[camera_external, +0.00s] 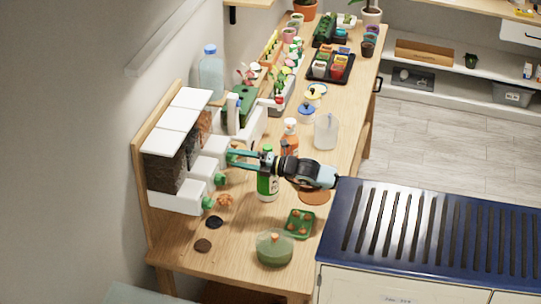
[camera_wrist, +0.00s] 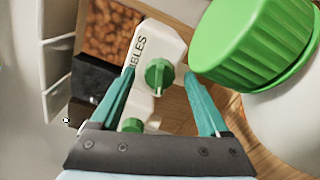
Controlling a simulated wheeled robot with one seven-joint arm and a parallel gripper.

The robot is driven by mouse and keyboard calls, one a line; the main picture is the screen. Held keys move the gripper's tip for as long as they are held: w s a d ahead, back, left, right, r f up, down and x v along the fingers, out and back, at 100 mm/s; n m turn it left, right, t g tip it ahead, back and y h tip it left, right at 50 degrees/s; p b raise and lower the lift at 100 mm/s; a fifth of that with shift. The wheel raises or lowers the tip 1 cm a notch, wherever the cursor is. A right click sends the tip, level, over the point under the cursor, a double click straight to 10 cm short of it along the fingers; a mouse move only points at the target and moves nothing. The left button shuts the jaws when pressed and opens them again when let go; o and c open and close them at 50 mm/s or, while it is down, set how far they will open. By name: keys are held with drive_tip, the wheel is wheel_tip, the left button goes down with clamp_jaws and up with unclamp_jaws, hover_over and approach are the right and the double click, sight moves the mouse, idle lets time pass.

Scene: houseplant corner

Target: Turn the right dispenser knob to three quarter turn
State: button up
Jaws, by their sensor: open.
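The three-part dispenser (camera_external: 183,108) stands against the wall at the left, with white lids and white spouts. The farthest knob is green and shows in the wrist view (camera_wrist: 159,75), on a white spout lettered "BBLES" below a window of brown pebbles (camera_wrist: 115,38). Its grip bar looks nearly upright in that picture. My gripper (camera_external: 229,156) is open in front of this knob, its teal fingers on either side of it in the wrist view (camera_wrist: 159,85). I cannot tell whether they touch it.
The other green knobs (camera_external: 220,180) (camera_external: 208,203) are nearer the camera. A green-capped bottle (camera_external: 268,182) stands under my arm; its cap (camera_wrist: 255,42) looms at the wrist view's right. An orange bottle (camera_external: 290,140) and clear jug (camera_external: 326,131) stand behind. The front holds a green tray (camera_external: 299,223).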

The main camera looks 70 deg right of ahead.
drive_tip(key=shift+s, duration=0.1)
drive_tip(key=s+b, duration=0.2)
drive_tip(key=s, duration=0.8)
drive_tip(key=shift+s+b, duration=0.3)
drive_tip(key=shift+b, duration=0.05)
